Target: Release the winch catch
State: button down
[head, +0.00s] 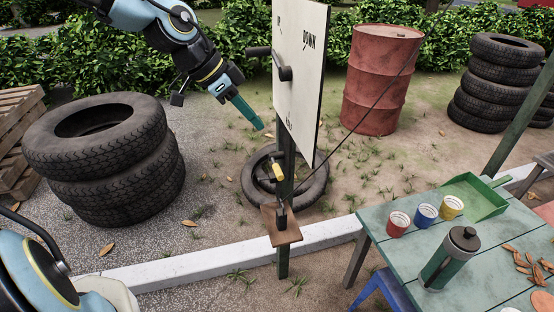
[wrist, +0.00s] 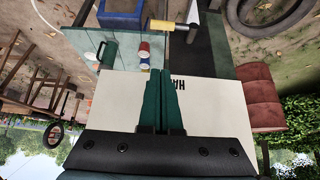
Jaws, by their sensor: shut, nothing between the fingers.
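A white board (head: 308,100) marked "DOWN" is fixed on a dark green post (head: 283,258). A black crank handle (head: 258,51) sticks out from the board's left face. Below the board, a lever with a yellow grip (head: 278,171) sits at the post, above a brown wooden plate (head: 281,226). The yellow grip also shows near the top of the wrist view (wrist: 163,25). My gripper (head: 259,125) is shut and empty, pointing down, left of the board and above the yellow grip, apart from it. In the wrist view, the board lies behind my gripper's green fingers (wrist: 161,72).
Stacked tyres (head: 100,160) stand at left, and a tyre (head: 310,187) lies behind the post. A red barrel (head: 381,85) stands behind. A green table (head: 400,247) with cups and a flask is at right. A white beam (head: 180,269) crosses the ground.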

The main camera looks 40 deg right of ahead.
send_over(276, 170)
notch_tip(276, 170, down, 8)
jog(key=shift+r+b, duration=0.2)
jog(key=shift+b, duration=0.1)
notch_tip(276, 170, down, 3)
jog(key=shift+f, duration=0.15)
jog(key=shift+a+f, duration=0.15)
jog(key=shift+f, duration=0.55)
jog(key=shift+w, duration=0.1)
